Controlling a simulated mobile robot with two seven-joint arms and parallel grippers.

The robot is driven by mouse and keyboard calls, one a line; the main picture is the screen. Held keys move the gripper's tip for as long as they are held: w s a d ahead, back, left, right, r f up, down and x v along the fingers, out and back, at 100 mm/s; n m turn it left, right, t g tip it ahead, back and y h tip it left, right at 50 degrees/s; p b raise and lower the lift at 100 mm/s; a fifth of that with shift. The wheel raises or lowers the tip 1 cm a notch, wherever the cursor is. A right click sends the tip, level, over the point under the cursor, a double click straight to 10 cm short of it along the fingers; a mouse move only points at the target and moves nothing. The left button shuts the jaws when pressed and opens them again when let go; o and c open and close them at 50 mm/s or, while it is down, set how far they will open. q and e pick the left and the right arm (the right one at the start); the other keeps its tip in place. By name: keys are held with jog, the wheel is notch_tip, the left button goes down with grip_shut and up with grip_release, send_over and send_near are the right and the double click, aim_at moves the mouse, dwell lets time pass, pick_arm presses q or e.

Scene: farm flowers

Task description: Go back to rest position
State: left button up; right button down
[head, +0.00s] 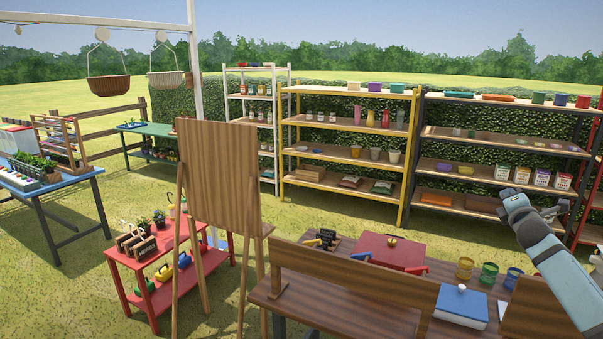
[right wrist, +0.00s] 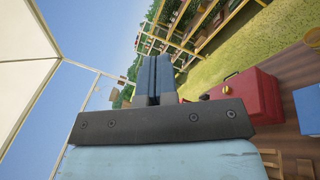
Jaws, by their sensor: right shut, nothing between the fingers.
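My right arm comes in from the lower right in the head view, with the right gripper (head: 514,203) raised above the right part of the wooden table. In the right wrist view its two blue-grey fingers (right wrist: 154,75) lie side by side, shut with nothing between them. The gripper is clear of the table and of the things on it. My left gripper does not show in either view.
The wooden table (head: 345,305) holds a red box (head: 391,251), a blue-lidded box (head: 461,306) and several paint pots (head: 488,273). A wooden easel (head: 219,170) stands left of it. A red table (head: 163,260) and shelves (head: 345,135) stand further off, with grass between.

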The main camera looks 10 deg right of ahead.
jog(key=s+a+f+m+g+y, duration=0.15)
jog(key=s+a+f+m, duration=0.3)
jog(key=a+f, duration=0.45)
jog(key=s+a+f+m+g+y, duration=0.1)
jog(key=s+a+f+m+y, duration=0.4)
jog(key=f, duration=0.6)
jog(key=s+a+f+m+g, duration=0.2)
jog(key=s+a+f+m, duration=0.3)
jog(key=a+f, duration=0.45)
jog(key=s+a+f+m+g+y, duration=0.1)
jog(key=s+a+f, duration=0.3)
jog(key=s+a, duration=0.3)
jog(key=s+a+f+m+g, duration=0.1)
jog(key=s+a+f, duration=0.3)
jog(key=s, duration=0.9)
jog(key=s+a+f+m+g+y, duration=0.1)
jog(key=s+a+f, duration=0.3)
jog(key=s+a, duration=0.5)
jog(key=shift+s+a+f+m+y, duration=0.35)
jog(key=shift+s+f, duration=0.05)
jog(key=shift+s, duration=0.1)
